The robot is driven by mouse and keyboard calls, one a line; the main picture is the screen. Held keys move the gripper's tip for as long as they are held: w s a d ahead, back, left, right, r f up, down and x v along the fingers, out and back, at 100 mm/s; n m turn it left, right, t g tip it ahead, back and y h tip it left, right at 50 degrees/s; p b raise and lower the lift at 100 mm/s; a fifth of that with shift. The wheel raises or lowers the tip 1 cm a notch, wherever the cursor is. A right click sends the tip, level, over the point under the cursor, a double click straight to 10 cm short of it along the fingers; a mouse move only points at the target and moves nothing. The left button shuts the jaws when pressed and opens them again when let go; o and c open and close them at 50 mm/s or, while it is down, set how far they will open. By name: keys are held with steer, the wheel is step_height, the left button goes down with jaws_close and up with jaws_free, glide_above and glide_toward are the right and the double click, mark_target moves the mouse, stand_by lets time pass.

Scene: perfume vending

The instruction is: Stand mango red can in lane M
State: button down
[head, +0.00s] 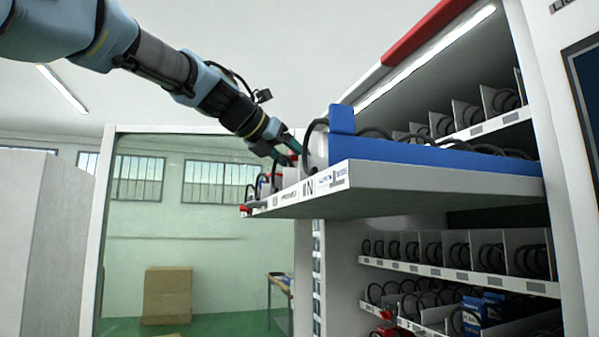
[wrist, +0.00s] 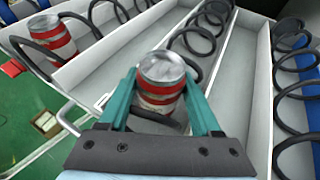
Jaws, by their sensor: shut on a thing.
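A silver-topped can with red bands (wrist: 161,88) is between the teal fingers of my gripper (wrist: 160,98) in the wrist view. My gripper is shut on it. The can looks roughly upright at the front end of a white-walled lane (wrist: 116,52), with a black coil beside and behind it. Whether its base touches the lane floor is hidden. In the head view my gripper (head: 286,152) reaches down at the front of the pulled-out tray (head: 400,183). The can is mostly hidden there. I cannot read a lane M label in either view.
A similar red-banded can (wrist: 52,36) stands in a lane to the left. An empty coil lane lies to the right. More shelves with coils (head: 459,250) sit below.

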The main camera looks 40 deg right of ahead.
steer(key=shift+f, duration=0.6)
steer(key=shift+c, duration=1.8)
jaws_free()
steer(key=b+v, duration=0.5)
steer(key=v, duration=0.7)
steer(key=shift+b, duration=0.3)
steer(key=shift+w+a, duration=0.1)
